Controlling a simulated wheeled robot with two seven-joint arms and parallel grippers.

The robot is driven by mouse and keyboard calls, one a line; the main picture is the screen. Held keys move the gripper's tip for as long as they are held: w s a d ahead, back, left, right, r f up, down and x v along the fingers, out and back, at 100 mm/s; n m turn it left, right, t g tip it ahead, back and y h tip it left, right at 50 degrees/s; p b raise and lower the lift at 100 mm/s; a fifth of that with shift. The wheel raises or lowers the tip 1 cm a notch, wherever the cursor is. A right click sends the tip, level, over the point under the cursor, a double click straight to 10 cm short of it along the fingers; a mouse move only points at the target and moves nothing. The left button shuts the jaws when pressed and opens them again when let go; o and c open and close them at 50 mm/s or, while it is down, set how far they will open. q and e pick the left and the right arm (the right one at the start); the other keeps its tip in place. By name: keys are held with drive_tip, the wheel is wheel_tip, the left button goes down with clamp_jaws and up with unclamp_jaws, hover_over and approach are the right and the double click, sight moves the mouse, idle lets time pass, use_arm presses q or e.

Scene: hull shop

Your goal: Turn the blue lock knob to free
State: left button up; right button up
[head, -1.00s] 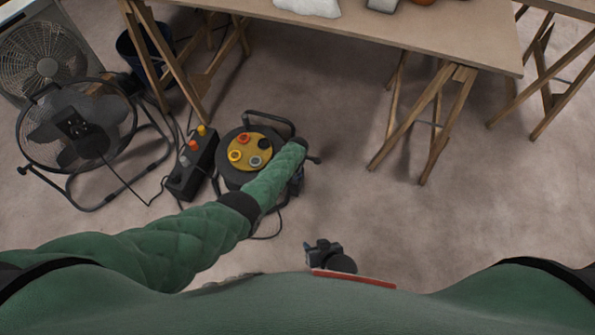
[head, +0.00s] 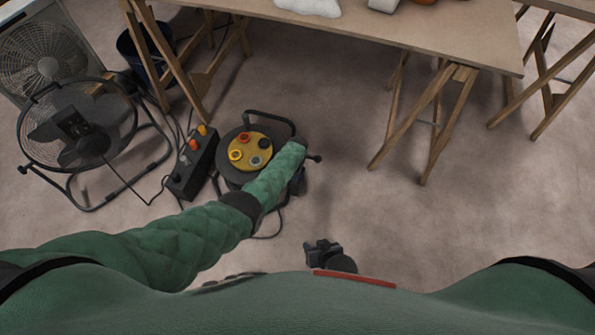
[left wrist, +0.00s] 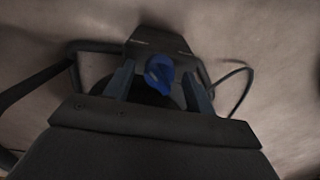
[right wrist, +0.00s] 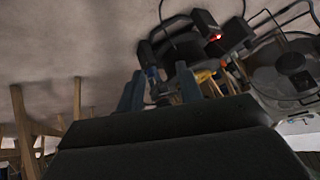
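The blue lock knob (left wrist: 159,74) shows in the left wrist view on a dark plate, its grip slightly slanted. My left gripper (left wrist: 158,68) is open, with one finger on each side of the knob and gaps visible between. How deep the fingers reach around it I cannot tell. In the head view the knob is hidden by my left forearm, which reaches to the right side of the black cable reel (head: 223,170). My right gripper (head: 322,249) is near the bottom centre of the head view. The right wrist view shows its two fingers (right wrist: 160,92) apart.
A dark power box (head: 190,172) with orange knobs stands left of the reel. A round floor fan (head: 77,125) and a box fan (head: 42,62) are further left, with cables on the floor. A trestle table (head: 440,40) stands behind. Floor (head: 400,220) at right is clear.

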drive_tip(key=shift+w+r, duration=0.1)
drive_tip(key=shift+w, duration=0.15)
use_arm(q)
drive_tip(key=shift+r, duration=0.2)
wheel_tip(320, 180, up, 6)
drive_tip(key=p, duration=0.3)
drive_tip(key=shift+r, duration=0.65)
use_arm(e)
wheel_tip(320, 180, up, 12)
drive_tip(key=g, duration=0.1)
drive_tip(key=shift+d+r, duration=0.15)
drive_tip(key=shift+r, duration=0.05)
